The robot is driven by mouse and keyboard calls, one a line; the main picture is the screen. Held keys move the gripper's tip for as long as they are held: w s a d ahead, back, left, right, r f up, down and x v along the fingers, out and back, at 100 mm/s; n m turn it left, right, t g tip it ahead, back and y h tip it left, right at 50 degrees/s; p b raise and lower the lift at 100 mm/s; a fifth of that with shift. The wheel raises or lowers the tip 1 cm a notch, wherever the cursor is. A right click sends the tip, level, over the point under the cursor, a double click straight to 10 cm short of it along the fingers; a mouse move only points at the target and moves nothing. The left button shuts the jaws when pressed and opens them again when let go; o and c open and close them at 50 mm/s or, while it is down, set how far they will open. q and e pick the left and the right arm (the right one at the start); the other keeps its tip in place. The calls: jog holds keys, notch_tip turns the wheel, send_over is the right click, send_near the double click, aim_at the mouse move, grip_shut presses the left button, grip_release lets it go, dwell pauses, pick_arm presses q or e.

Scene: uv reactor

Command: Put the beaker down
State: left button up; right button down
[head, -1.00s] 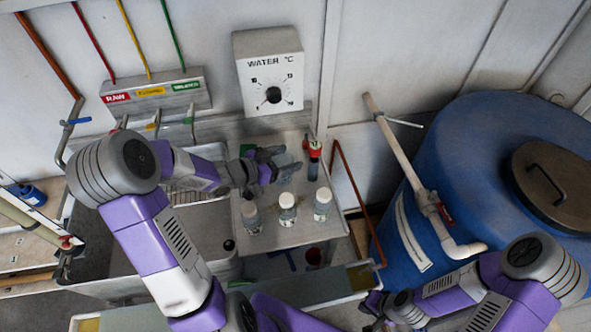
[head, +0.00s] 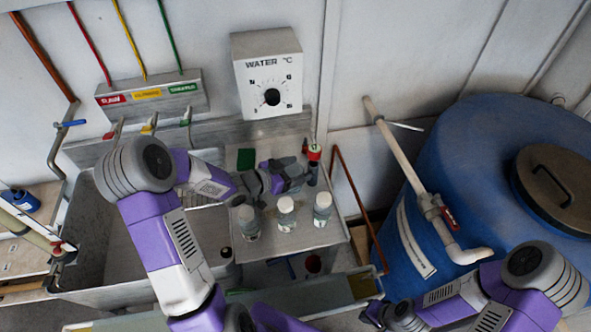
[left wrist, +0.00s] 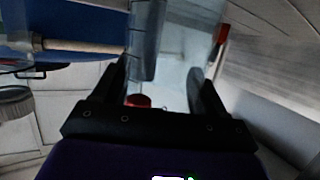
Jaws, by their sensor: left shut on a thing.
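My left gripper (head: 290,172) is above the metal drainboard (head: 320,238) beside the sink, just behind the row of capped bottles. It is shut on the beaker, a clear glass vessel that shows between the fingers in the left wrist view (left wrist: 176,75). In the head view the fingers and glare make the beaker hard to make out. I cannot tell whether its base touches the drainboard. My right gripper (head: 374,311) is low at the front, away from the drainboard; its jaws are too small to read.
Three white-capped bottles (head: 286,212) stand in front of the left gripper. A dark upright fitting with a red top (head: 314,153) is close to its right. A green pad (head: 246,159) lies behind left. The sink (head: 120,240) is left; a blue tank (head: 470,150) fills the right.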

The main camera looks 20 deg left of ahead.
pick_arm(q)
jog(key=shift+f+b, duration=0.3)
jog(key=shift+f, duration=0.15)
jog(key=o, duration=1)
jog(key=shift+s+f, duration=0.1)
jog(key=shift+c, duration=0.2)
jog(key=shift+o, duration=1)
jog(key=shift+f, duration=0.1)
jog(key=shift+r+p, duration=0.45)
jog(key=p+v, duration=0.1)
jog(key=v, duration=0.6)
jog(key=shift+r, duration=0.25)
jog(key=shift+s+a, duration=0.1)
jog(key=shift+a, duration=0.05)
